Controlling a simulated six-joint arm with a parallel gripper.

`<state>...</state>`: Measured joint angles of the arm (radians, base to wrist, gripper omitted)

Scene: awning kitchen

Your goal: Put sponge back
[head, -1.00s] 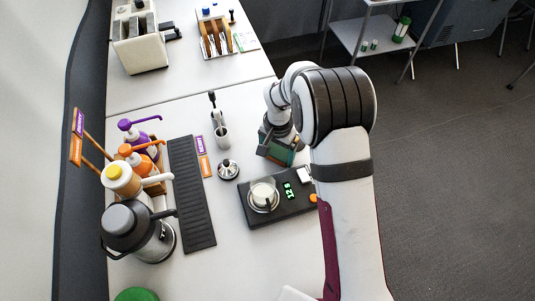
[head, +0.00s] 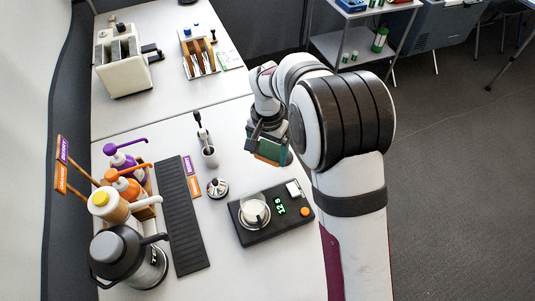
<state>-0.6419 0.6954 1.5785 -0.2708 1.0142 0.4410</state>
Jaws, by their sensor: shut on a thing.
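The sponge (head: 270,152) looks like a small block with a teal-green part and an orange part. It hangs in my gripper (head: 264,138), which is shut on it, near the right edge of the white counter (head: 225,120). The sponge appears a little above the surface, but the exact height is hard to tell. The gripper's dark fingers cover part of it, and my arm hides the area to its right.
A black scale (head: 272,216) with a metal cup stands just in front. A small metal tamper (head: 217,187) and a cup with a handle (head: 209,153) stand to the left. A black mat (head: 182,220), pump bottles (head: 125,161) and a grey kettle (head: 125,258) line the left side.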

